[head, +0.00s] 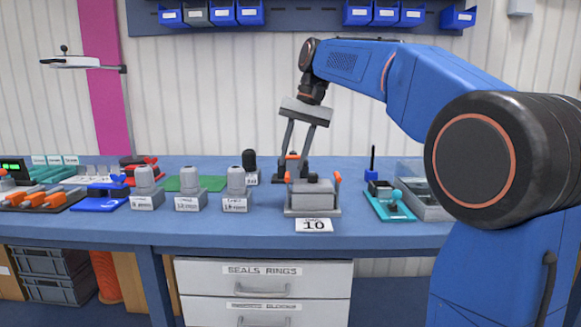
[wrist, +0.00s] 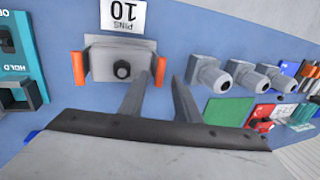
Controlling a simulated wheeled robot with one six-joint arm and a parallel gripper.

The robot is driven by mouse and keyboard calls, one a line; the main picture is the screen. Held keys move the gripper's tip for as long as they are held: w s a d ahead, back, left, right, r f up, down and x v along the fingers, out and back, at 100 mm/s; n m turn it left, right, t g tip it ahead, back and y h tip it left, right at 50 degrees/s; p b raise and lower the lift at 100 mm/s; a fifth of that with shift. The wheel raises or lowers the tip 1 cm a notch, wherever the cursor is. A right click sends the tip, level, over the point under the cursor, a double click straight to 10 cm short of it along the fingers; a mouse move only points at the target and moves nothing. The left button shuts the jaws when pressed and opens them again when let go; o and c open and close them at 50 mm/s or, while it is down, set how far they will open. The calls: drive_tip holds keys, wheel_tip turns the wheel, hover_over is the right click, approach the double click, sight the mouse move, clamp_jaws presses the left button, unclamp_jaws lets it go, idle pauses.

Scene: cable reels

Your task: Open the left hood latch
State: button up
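A grey connector hood (head: 313,190) sits on a base on the bench, with a "10 PINS" card in front. It also shows upside down in the wrist view (wrist: 108,63). Its left latch is an orange lever (head: 287,177), at the right in the wrist view (wrist: 161,70). The right latch is another orange lever (head: 338,177), at the left in the wrist view (wrist: 79,68). Both stand upright against the hood's ends. My gripper (head: 293,156) is open and empty above the hood's left end. In the wrist view its fingertips (wrist: 163,78) appear on either side of the left latch; contact is unclear.
Several grey connectors (head: 236,182) stand to the left, by a green mat (head: 197,184). A teal fixture (head: 390,200) and a grey tray (head: 425,204) lie to the right. A dark device with orange stands behind the hood. The bench front is mostly clear.

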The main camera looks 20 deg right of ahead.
sight(288, 191)
drive_tip(key=shift+x, duration=1.4)
clamp_jaws()
